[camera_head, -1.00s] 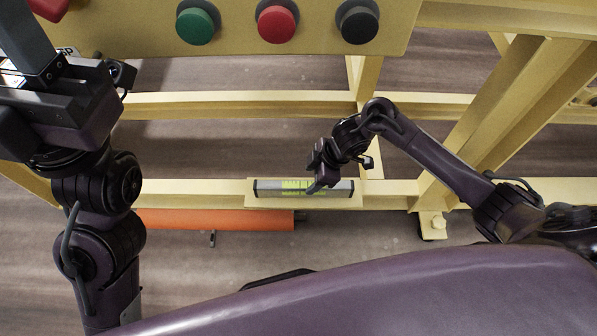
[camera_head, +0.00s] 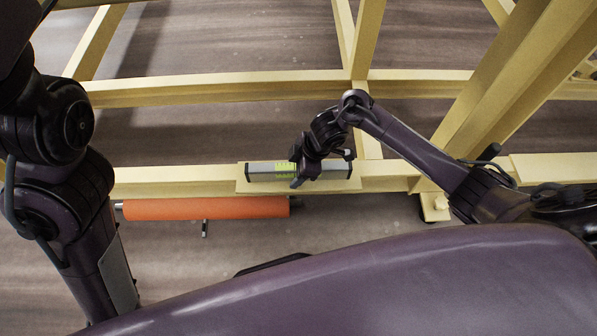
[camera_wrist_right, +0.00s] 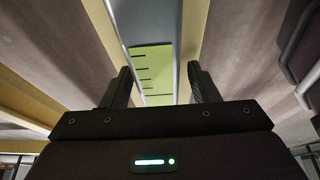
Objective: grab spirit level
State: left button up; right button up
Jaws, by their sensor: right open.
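The spirit level (camera_head: 262,171) is a grey bar with dark ends and a yellow-green middle. It lies lengthwise on a small yellow plate fixed to the lower frame beam in the head view. My right gripper (camera_head: 297,180) is above its middle and hides part of it. In the right wrist view the level (camera_wrist_right: 152,62) runs away between the two fingers, its green scale facing me. The right gripper (camera_wrist_right: 161,88) is open there, with one finger on each side of the level; whether they touch it I cannot tell. My left arm shows at the left, its gripper out of frame.
The yellow frame beam (camera_head: 170,180) carries the plate. An orange roller (camera_head: 205,208) lies just in front of it on the left. Bare floor shows behind the beam.

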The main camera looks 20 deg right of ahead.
jog(key=shift+c, duration=0.4)
grip_shut()
jog(key=shift+r, duration=0.1)
jog(key=shift+w+r, duration=0.1)
